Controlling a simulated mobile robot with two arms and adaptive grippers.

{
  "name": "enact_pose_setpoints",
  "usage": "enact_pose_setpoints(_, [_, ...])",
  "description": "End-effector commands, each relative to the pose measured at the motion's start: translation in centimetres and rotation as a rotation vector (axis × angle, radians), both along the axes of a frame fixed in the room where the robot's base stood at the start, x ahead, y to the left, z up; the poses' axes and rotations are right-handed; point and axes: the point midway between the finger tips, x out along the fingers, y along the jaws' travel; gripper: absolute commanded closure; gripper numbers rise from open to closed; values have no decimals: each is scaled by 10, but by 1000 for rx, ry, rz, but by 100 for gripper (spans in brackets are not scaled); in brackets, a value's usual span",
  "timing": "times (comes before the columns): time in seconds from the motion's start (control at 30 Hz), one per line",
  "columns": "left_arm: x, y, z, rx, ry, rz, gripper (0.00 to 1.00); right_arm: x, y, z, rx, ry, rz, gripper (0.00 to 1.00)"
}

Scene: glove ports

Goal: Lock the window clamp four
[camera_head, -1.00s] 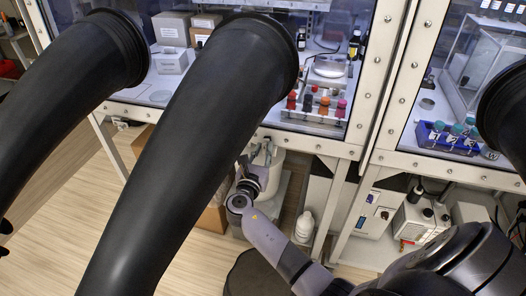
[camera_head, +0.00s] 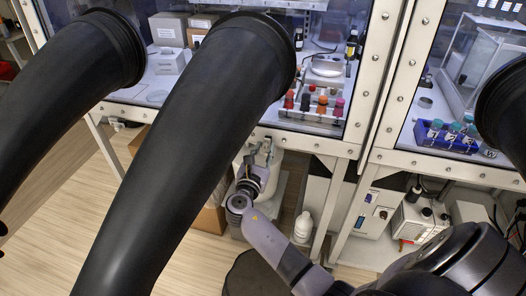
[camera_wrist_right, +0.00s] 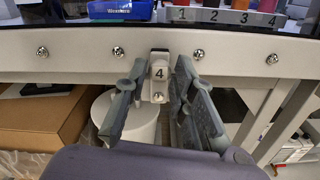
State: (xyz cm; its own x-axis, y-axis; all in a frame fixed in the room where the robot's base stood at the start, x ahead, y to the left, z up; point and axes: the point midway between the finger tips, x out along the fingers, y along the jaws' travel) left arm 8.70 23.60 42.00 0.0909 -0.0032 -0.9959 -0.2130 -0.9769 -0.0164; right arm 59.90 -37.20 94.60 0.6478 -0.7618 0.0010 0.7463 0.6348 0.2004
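Window clamp four (camera_wrist_right: 159,72), a pale bracket with a "4" label, sits on the lower window frame in the right wrist view. My right gripper (camera_wrist_right: 160,100) is open, with one grey finger on each side of the clamp. I cannot tell whether either finger touches it. In the head view my right gripper (camera_head: 262,152) is at the lower edge of the middle window, partly behind a black glove, and the clamp is not clear there.
Long black gloves (camera_head: 205,150) hang across the left side of the head view. Behind the glass are a rack of colour-capped bottles (camera_head: 314,108) and a blue tube rack (camera_head: 447,138). A white bottle (camera_head: 303,226) stands under the cabinet.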

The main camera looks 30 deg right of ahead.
Motion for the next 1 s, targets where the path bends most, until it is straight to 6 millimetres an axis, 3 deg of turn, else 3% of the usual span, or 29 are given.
enact_pose_setpoints(0.2, [0, 0, 0, 0, 0, 0, 60, 0, 0, 0, -1, 1, 0, 61])
enact_pose_setpoints(0.57, [-2, 1, 0, 1, 1, 0, 60, -3, 5, 0, 0, 0, 2, 61])
enact_pose_setpoints(1.0, [0, 0, 0, 0, 0, 0, 60, -58, 69, -1, 3, 2, 2, 61])
